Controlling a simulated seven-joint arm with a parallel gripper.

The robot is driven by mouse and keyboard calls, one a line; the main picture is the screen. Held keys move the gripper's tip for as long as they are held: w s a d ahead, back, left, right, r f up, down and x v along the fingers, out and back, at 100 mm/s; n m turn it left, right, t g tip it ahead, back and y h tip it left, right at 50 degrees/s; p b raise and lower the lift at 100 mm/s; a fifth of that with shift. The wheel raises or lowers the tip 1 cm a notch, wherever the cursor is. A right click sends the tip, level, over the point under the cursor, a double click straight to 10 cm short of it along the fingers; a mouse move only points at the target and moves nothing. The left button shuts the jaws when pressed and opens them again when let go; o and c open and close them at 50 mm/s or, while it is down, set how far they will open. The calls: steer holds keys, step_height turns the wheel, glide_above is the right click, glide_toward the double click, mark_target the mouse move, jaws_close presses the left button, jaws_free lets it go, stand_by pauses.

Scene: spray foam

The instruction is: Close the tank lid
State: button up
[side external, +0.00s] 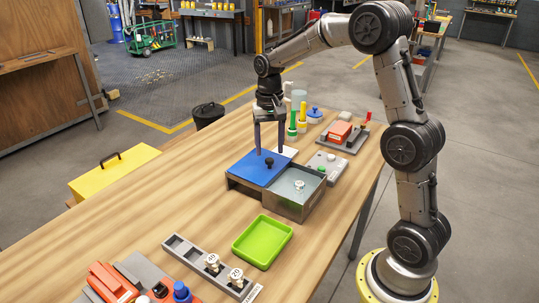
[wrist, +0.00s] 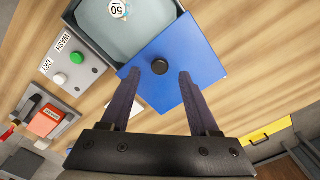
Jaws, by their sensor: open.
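The tank (side external: 303,207) is a grey open-topped box on the wooden table, with liquid and a round white piece (side external: 299,185) inside. In the wrist view the piece (wrist: 118,9) bears the number 50. The blue lid (side external: 250,169) lies to the left side of the tank opening, which is uncovered on the right. A black knob (side external: 269,162) stands on the lid, and it also shows in the wrist view (wrist: 159,67). My gripper (side external: 269,152) is open above the lid. In the wrist view its fingertips (wrist: 159,73) appear on either side of the knob; contact cannot be told.
A grey panel (side external: 326,166) with a green button stands right of the tank, labelled WASH and DRY. A green tray (side external: 262,242) and a grey rack (side external: 195,257) with white pieces lie in front. Bottles (side external: 302,117) stand behind. Table left of the lid is clear.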

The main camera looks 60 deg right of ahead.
mark_target(269, 159)
steer(key=shift+f, duration=1.65)
jaws_close()
steer(key=shift+r, duration=0.1)
